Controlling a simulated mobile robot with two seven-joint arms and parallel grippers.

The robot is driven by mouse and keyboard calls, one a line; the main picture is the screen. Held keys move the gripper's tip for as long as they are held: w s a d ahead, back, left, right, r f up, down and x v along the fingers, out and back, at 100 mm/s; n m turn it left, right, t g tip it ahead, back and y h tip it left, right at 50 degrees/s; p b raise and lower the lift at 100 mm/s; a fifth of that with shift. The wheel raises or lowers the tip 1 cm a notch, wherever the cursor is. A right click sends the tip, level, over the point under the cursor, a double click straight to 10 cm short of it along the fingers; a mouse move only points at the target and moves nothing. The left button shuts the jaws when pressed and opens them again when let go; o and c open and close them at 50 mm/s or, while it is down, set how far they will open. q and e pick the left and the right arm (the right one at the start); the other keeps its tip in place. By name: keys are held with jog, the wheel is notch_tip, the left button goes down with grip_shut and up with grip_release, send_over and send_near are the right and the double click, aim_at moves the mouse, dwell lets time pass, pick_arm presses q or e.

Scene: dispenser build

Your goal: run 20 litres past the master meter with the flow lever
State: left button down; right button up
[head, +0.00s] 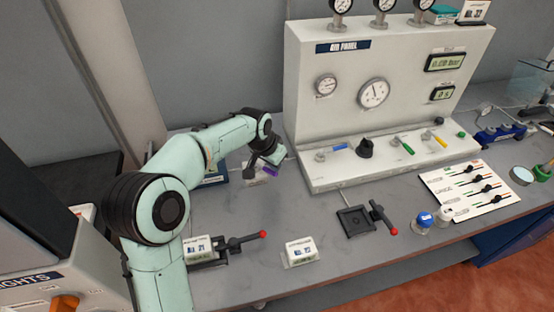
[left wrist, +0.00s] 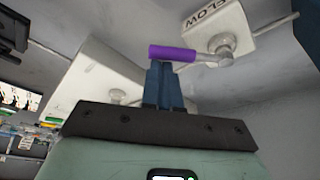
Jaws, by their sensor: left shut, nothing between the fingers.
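The flow lever (left wrist: 172,53) has a purple handle on a grey pivot, beside a white block marked FLOW (left wrist: 215,18). In the head view the purple handle (head: 271,170) shows left of the panel, partly behind my left gripper (head: 254,166). In the left wrist view the blue fingers of my left gripper (left wrist: 162,68) are shut and empty. Their tips are right at the handle, below it in the picture; I cannot tell whether they touch. No thing in view can be read as the master meter. My right gripper is out of view.
A white gauge panel (head: 305,95) stands behind, with dials, small valves and two digital displays (head: 444,62). Red-knobbed levers (head: 383,216) and white labelled boxes (head: 300,252) sit on the grey bench (head: 250,225). A switch card (head: 455,182) lies at right.

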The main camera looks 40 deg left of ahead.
pick_arm(q)
jog(key=s+m, duration=0.1)
jog(key=m, duration=0.1)
jog(key=s+m+h, duration=0.1)
jog(key=s+m, duration=0.1)
jog(key=shift+a+b, duration=0.15)
jog(key=shift+b, duration=0.25)
jog(key=shift+s+a+m+b, duration=0.15)
jog(key=shift+s+a+b, duration=0.05)
jog(key=shift+s, duration=0.2)
jog(key=shift+s+a+m+b, duration=0.15)
jog(key=shift+s+b, duration=0.05)
jog(key=shift+s, duration=0.2)
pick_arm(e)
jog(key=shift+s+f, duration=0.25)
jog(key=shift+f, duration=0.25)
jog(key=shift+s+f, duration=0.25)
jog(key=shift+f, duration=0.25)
pick_arm(q)
jog(key=shift+a, duration=0.1)
